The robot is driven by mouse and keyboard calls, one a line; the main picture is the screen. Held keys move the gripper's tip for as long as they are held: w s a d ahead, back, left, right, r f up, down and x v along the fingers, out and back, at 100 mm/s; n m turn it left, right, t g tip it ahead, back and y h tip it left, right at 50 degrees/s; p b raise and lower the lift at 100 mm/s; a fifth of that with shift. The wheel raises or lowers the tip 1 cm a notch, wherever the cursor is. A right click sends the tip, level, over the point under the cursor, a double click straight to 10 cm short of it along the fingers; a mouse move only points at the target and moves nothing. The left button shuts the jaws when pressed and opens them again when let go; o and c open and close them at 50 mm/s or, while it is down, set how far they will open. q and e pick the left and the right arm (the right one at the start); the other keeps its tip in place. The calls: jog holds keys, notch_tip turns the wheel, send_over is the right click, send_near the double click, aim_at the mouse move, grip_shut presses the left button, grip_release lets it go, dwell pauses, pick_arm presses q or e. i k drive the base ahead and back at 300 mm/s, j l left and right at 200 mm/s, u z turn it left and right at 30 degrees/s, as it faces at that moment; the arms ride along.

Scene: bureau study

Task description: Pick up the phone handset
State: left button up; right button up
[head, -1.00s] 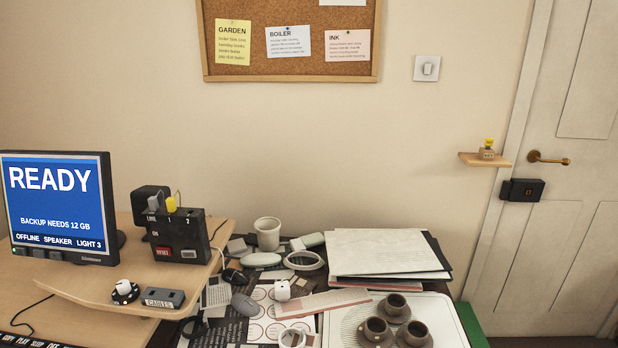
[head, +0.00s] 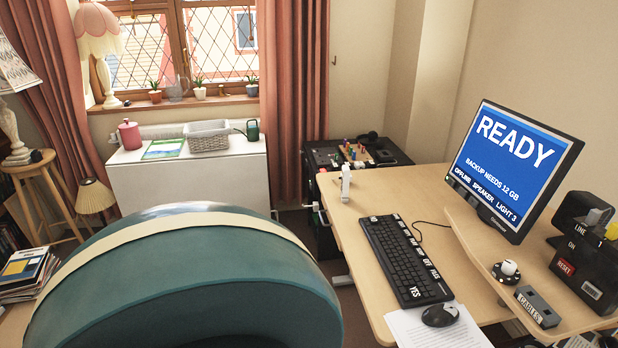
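I cannot make out a phone handset for certain in the head view. A small white upright object (head: 345,183) stands at the far left part of the wooden desk (head: 385,195); it is too small to tell what it is. Neither of my grippers is in view.
A large teal rounded chair back (head: 200,285) fills the lower left foreground. The desk holds a keyboard (head: 408,262), mouse (head: 440,315), monitor (head: 515,165) and black box (head: 585,260). A white cabinet (head: 190,180) stands under the window. A stool (head: 45,195) stands at the left.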

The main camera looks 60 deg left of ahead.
aim_at(346, 170)
jog(key=u, duration=1.9)
jog(key=i+j+u, duration=0.35)
jog(key=i, duration=0.3)
jog(key=i+u, duration=0.4)
jog(key=i, duration=0.25)
jog(key=i+z, duration=0.2)
jog(key=i, duration=0.3)
jog(key=i+j+z, duration=0.2)
jog(key=i, duration=0.25)
jog(key=i+j+z, duration=0.2)
jog(key=i, duration=0.25)
jog(key=i+j+z, duration=0.15)
jog(key=z, duration=0.25)
jog(key=i+j+z, duration=0.25)
jog(key=z, duration=0.15)
jog(key=i+j+z, duration=0.25)
jog(key=z, duration=0.15)
